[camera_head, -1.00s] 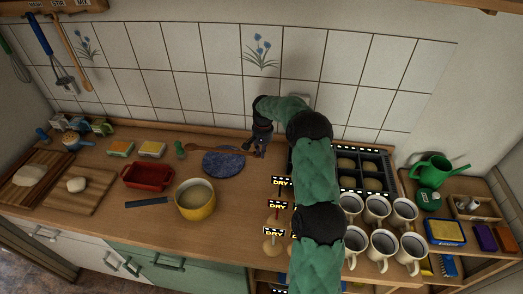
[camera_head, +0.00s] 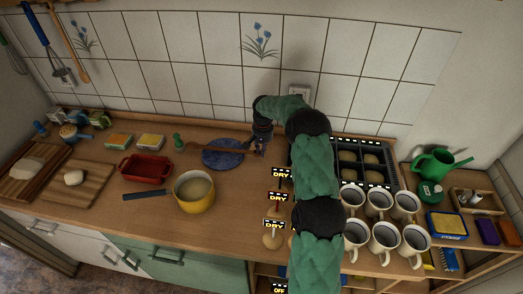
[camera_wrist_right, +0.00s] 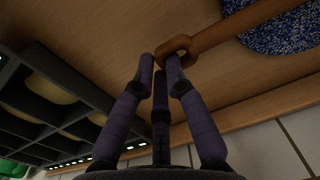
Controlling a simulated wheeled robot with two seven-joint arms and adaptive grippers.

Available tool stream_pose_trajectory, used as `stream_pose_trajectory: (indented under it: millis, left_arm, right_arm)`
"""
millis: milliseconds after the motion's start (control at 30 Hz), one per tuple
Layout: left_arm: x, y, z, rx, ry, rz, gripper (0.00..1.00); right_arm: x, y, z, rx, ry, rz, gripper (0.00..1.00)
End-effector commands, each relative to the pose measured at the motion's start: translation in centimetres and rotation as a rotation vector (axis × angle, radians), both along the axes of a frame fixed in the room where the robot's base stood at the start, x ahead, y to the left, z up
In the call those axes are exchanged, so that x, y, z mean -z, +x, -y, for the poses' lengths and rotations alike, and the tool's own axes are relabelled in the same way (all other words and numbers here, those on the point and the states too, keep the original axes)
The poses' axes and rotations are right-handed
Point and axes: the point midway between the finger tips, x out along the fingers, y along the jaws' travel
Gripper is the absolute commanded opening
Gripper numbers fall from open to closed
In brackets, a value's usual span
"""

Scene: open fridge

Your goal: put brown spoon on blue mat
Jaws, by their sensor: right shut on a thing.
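The brown spoon (camera_head: 196,148) extends across the far part of the round blue mat (camera_head: 222,158), its bowl end past the mat's left edge. Whether it touches the mat or hangs just above it, I cannot tell. My right gripper (camera_head: 259,148) is just right of the mat, shut on the spoon's handle end. In the right wrist view, the looped handle end (camera_wrist_right: 177,46) is at the fingertips of the gripper (camera_wrist_right: 160,62), and the speckled blue mat (camera_wrist_right: 285,30) shows at top right. My left gripper is out of view.
A yellow pot (camera_head: 194,193) and red dish (camera_head: 146,168) stand left of the mat. A green-topped object (camera_head: 178,141) is near the spoon's bowl end. Several mugs (camera_head: 378,202) and a dark tray (camera_head: 347,183) are right of my arm.

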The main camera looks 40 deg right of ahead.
Motion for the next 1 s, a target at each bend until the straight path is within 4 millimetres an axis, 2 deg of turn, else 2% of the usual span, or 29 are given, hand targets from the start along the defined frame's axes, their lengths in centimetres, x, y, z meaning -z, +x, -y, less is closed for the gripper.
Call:
stream_pose_trajectory:
  millis: [1000]
  left_arm:
    - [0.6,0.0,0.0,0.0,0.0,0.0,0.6]
  right_arm:
    - [1.2,0.0,0.0,0.0,-0.001,0.001,0.0]
